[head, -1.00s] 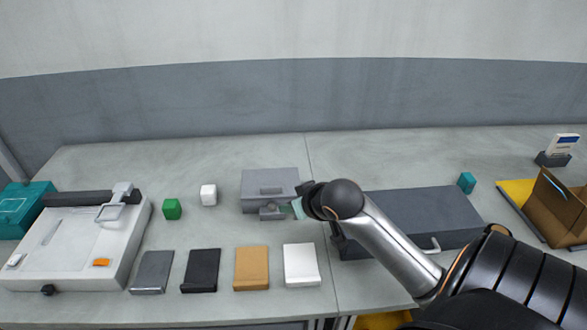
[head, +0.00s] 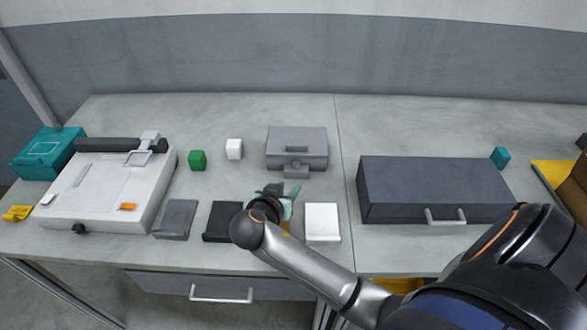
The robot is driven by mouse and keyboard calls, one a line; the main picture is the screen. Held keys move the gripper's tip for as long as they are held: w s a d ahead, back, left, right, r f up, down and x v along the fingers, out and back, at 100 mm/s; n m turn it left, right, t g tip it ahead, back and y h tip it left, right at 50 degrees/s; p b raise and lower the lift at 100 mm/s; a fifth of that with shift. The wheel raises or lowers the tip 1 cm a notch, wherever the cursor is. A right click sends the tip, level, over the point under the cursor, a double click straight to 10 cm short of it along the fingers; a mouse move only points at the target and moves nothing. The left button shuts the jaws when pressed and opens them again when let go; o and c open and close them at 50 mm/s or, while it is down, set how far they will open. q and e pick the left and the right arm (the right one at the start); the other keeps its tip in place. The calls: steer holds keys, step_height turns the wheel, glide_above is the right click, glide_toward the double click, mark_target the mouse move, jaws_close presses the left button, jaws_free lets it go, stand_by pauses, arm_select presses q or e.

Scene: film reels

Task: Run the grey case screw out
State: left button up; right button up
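The grey case (head: 297,142) sits toward the back middle of the bench, with its lid down. A small grey block with a round dark screw (head: 296,165) is on its front face. My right gripper (head: 283,192) is in front of the case, apart from it in the picture, above the row of flat blocks. Pale teal shows at its fingers; I cannot tell whether that is part of the fingers or something held. My wrist hides most of the finger gap. My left gripper is out of view.
White (head: 323,222), black (head: 221,222) and grey (head: 175,219) flat blocks lie in front; my gripper largely hides a tan one. A dark grey drawer box (head: 435,190) stands right. Green (head: 198,160) and white (head: 234,149) cubes stand left of the case. A white machine (head: 105,190) is further left.

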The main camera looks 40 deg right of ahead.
mark_target(295, 166)
steer(key=shift+w+a+r+m+h, duration=0.15)
steer(key=shift+a+r+m+h, duration=0.15)
steer(key=shift+a+r, duration=0.3)
steer(key=shift+w+a+r+m+h, duration=0.2)
steer(key=shift+a+r+h, duration=0.15)
steer(key=shift+a, duration=0.3)
steer(key=shift+t, duration=0.3)
steer(key=p+x, duration=0.1)
steer(key=x, duration=1.1)
steer(key=shift+d+p, duration=0.15)
steer(key=shift+p, duration=0.15)
jaws_close()
steer(key=shift+f, duration=0.1)
